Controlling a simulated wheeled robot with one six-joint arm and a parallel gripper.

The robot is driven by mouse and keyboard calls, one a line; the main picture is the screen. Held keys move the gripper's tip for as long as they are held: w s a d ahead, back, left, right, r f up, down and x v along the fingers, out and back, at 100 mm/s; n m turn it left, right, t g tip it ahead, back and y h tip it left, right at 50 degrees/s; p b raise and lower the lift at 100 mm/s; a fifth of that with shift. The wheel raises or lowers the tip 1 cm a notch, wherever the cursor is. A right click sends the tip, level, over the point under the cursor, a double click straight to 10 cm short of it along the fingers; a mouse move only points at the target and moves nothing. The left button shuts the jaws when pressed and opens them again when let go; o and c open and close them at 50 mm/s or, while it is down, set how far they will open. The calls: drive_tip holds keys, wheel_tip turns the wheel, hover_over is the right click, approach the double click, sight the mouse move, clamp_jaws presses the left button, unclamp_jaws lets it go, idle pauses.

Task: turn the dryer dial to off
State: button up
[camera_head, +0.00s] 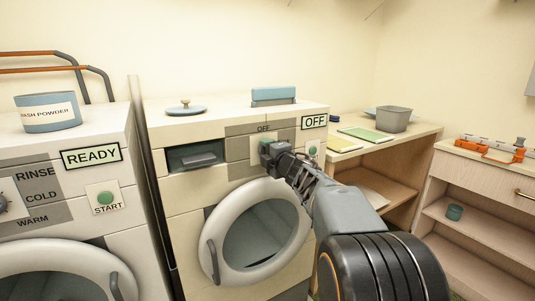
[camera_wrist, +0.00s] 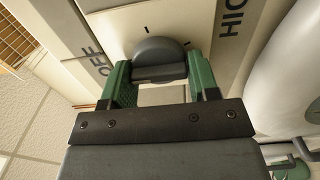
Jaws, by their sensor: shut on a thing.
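The dryer (camera_head: 184,213) stands in the middle of the head view, with its round door closed. In the head view my gripper (camera_head: 272,153) is at the panel under the small OFF label (camera_head: 263,129) and hides the dial. I cannot tell where the dial points.
A larger OFF sign (camera_head: 314,121) is on the dryer's upper right. A green start button (camera_head: 312,150) is just right of my gripper. The washer (camera_head: 80,160), showing READY, stands at left. A lidded dish (camera_head: 186,109) and a blue box (camera_head: 273,95) are on the dryer top.

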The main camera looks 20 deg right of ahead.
drive_tip(key=o, duration=0.9)
drive_tip(key=s, duration=0.4)
drive_tip(key=s+d+p, duration=0.1)
drive_tip(key=s, duration=0.4)
drive_tip(key=s+p, duration=0.1)
drive_tip(key=s, duration=0.3)
drive_tip(key=shift+s+d, duration=0.3)
drive_tip(key=shift+s, duration=0.05)
